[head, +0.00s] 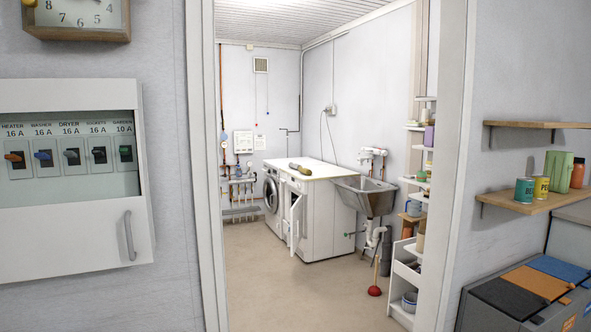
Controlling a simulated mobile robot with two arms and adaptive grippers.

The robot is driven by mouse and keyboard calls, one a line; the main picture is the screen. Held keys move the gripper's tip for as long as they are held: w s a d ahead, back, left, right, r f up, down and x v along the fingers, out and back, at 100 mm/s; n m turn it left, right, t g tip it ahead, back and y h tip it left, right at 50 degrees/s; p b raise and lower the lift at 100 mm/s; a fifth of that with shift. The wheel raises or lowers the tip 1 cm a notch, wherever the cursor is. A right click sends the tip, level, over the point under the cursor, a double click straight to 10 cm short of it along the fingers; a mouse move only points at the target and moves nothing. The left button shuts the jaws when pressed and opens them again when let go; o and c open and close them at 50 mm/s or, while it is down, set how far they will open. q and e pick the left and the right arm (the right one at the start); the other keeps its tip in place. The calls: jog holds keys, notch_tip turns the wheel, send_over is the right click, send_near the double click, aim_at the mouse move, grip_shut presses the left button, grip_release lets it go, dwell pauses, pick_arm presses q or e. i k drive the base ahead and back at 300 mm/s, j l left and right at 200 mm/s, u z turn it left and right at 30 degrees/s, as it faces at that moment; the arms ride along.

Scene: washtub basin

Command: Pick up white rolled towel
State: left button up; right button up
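I cannot make out a white rolled towel in the head view. An olive-brown, roll-shaped object (300,169) lies on the white worktop (323,171) in the room beyond the doorway. It is too small to tell what it is. Small items on the narrow white shelf unit (405,272) right of the sink are also too small to identify for certain. Neither of my grippers is in view.
An open doorway stands ahead, with clear floor (270,290) through it. Beyond are a washing machine (271,195), a white appliance with its door ajar (295,222), a metal sink (366,196) and a red plunger (374,291). Lidded bins (500,300) stand at right.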

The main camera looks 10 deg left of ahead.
aim_at(296, 166)
jog(key=i+l, duration=0.2)
jog(key=i, duration=0.35)
jog(key=i+l+z, duration=0.15)
jog(key=i, duration=0.35)
jog(key=i+l, duration=0.2)
jog(key=i, duration=0.35)
jog(key=i+l+z, duration=0.15)
jog(key=i, duration=0.4)
jog(key=i+j, duration=0.55)
jog(key=i+j+z, duration=0.15)
jog(key=i+j, duration=0.85)
jog(key=i+j+z, duration=0.15)
jog(key=i+j, duration=0.35)
jog(key=j, duration=0.2)
jog(key=i+j, duration=0.2)
jog(key=j, duration=0.2)
jog(key=i+j, duration=0.15)
jog(key=j, duration=0.25)
jog(key=i+j+z, duration=0.1)
jog(key=j, duration=0.3)
jog(key=i+j, duration=0.3)
jog(key=i+j+z, duration=0.1)
jog(key=j, duration=0.4)
jog(key=i+j, duration=0.2)
jog(key=j, duration=0.25)
jog(key=i+j, duration=0.15)
jog(key=j, duration=0.25)
jog(key=i+j+z, duration=0.1)
jog(key=j, duration=0.35)
jog(key=i, duration=0.05)
